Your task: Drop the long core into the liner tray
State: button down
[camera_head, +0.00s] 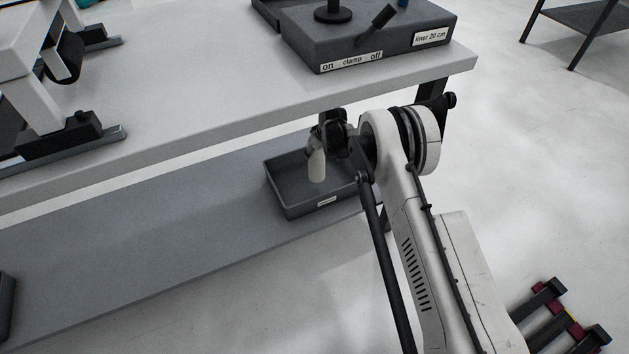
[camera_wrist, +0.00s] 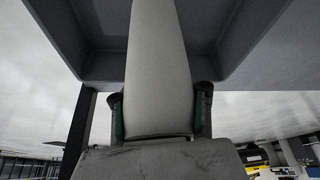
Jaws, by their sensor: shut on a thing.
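The long core (camera_head: 317,167) is a pale, smooth cylinder. My gripper (camera_head: 331,128) is shut on it, and the core hangs roughly upright from the jaws with its lower end over the tray. In the wrist view the core (camera_wrist: 159,70) fills the middle, between two fingers with green pads. The liner tray (camera_head: 290,206) is a dark grey open box on the lower shelf. In the wrist view the tray's wall (camera_wrist: 235,42) shows behind the core. My arm hides the tray's right end. I cannot tell whether the core touches the tray floor.
The white tabletop (camera_head: 215,100) overhangs behind the gripper. On it stand a grey clamp box (camera_head: 370,40) labelled "liner 20 cm" and a white-and-black fixture (camera_head: 60,110). A table leg is close behind my arm.

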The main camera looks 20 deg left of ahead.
aim_at(321, 154)
jog(key=shift+w+d+f+b, duration=0.1)
jog(key=shift+f+b, duration=0.1)
jog(key=shift+f, duration=0.6)
jog(key=shift+s+d+f+b, duration=0.1)
jog(key=shift+f+b, duration=0.1)
jog(key=shift+f, duration=0.55)
jog(key=shift+w+d+f+b, duration=0.1)
jog(key=shift+f+b, duration=0.1)
jog(key=shift+f, duration=0.6)
jog(key=c, duration=1.1)
grip_release()
jog(key=v, duration=0.5)
jog(key=shift+d+r, duration=0.15)
jog(key=shift+d, duration=0.1)
jog(key=s+d, duration=0.6)
jog(key=d, duration=0.3)
jog(key=shift+d, duration=0.35)
